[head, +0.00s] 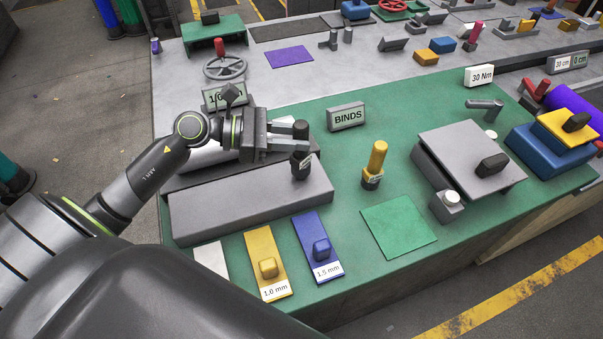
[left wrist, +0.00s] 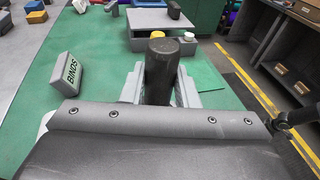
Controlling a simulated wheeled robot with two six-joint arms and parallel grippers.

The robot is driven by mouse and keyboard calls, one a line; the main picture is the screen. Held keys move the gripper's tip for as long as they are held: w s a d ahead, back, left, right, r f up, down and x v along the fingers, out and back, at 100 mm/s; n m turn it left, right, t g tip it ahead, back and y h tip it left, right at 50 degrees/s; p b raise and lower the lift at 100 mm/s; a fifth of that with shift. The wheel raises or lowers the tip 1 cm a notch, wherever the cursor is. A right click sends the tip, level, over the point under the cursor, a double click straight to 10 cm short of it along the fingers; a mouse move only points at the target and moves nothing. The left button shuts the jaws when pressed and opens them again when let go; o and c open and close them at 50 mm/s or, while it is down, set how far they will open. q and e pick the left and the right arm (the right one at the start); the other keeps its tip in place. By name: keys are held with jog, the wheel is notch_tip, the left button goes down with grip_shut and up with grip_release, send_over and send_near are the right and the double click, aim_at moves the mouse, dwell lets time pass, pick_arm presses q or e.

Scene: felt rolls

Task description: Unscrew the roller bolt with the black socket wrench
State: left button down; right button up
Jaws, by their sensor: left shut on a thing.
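The black socket wrench (head: 301,168) stands upright over the right end of a long grey block (head: 240,202), with a small pale label on its lower part. My left gripper (head: 295,139) comes in from the left and is shut on its upper part. In the left wrist view the black handle (left wrist: 160,72) is between the two fingers. The roller bolt cannot be made out; whether the wrench sits on it is hidden. A pale roller (head: 200,155) lies behind the block, partly covered by my arm. My right gripper is not in view.
A yellow-handled tool (head: 375,165) stands right of the block. The BINDS sign (head: 346,116) is just behind the wrench. Yellow (head: 262,247) and blue (head: 309,230) gauge plates lie in front. A grey plate stand (head: 455,150) is at right.

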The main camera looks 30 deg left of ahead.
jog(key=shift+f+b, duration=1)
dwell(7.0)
